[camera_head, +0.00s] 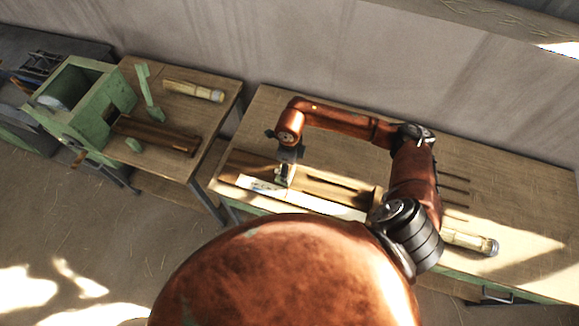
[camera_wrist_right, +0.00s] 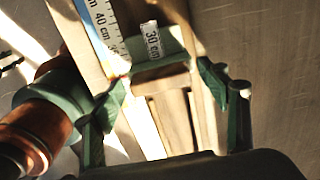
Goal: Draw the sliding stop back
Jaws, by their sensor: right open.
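The sliding stop (camera_wrist_right: 158,50) is a green block with a "30 cm" label in the right wrist view. It sits across a wooden jig (camera_head: 335,190) with a channel, beside a white and blue scale (camera_wrist_right: 101,18) that also shows in the head view (camera_head: 318,202). My right gripper (camera_wrist_right: 163,82) is open, with one green finger to each side of the stop. Whether either finger touches it I cannot tell. In the head view my right gripper (camera_head: 285,170) points down over the jig's left part and largely hides the stop. My left gripper is out of view.
A pale bundle (camera_head: 470,241) lies right of the jig, near several dark rods (camera_head: 455,190). A gap separates the two tables.

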